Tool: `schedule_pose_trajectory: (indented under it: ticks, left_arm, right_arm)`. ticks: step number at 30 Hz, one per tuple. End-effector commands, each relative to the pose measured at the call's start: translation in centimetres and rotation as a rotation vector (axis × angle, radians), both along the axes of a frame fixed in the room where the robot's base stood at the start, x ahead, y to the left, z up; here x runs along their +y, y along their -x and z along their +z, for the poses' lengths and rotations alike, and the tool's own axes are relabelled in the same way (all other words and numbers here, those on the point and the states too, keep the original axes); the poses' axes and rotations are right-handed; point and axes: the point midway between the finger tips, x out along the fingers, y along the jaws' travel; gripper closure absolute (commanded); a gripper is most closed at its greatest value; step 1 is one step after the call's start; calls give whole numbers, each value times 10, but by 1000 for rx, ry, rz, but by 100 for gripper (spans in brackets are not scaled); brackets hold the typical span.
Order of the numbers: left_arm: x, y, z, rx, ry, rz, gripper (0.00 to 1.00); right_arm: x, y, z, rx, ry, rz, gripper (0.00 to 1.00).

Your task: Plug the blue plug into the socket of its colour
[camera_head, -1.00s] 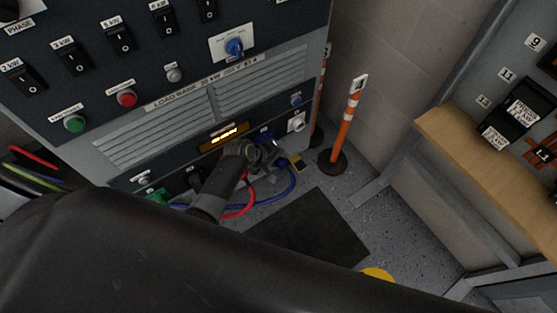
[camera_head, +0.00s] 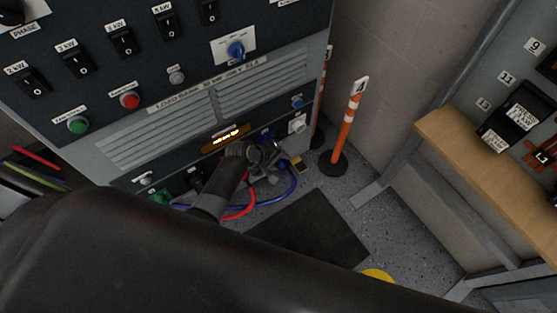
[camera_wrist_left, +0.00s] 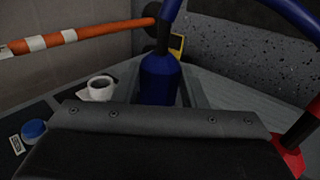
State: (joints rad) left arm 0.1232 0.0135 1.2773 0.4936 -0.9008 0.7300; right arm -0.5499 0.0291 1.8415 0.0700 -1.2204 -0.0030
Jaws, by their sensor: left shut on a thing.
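My left gripper (camera_head: 272,160) is at the lower panel of the load bank (camera_head: 160,122). In the left wrist view the blue plug (camera_wrist_left: 160,80) stands between the jaws (camera_wrist_left: 186,92), with its blue cable (camera_wrist_left: 290,14) curving away at the top. The gripper is shut on it. In the head view the arm and gripper hide most of the plug. A little blue (camera_head: 268,136) shows beside the gripper at the panel; I cannot tell whether it is plug or socket, or how deep the plug sits. My right gripper is not in view.
A red cable (camera_head: 240,211) and the blue cable (camera_head: 284,194) loop below the panel. A white outlet (camera_head: 297,124) and a blue knob (camera_head: 297,102) are right of the gripper. An orange-white post (camera_head: 347,125) stands further right. A dark mat (camera_head: 315,232) lies on the floor.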

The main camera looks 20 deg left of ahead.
Motion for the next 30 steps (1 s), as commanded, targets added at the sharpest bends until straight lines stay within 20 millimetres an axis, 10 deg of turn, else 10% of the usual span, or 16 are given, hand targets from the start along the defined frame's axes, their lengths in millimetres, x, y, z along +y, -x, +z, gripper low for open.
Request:
schedule_pose_trajectory:
  ticks: [30]
  left_arm:
    - [15, -12, 0, -2, 0, 0, 82]
  right_arm:
    - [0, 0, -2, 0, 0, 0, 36]
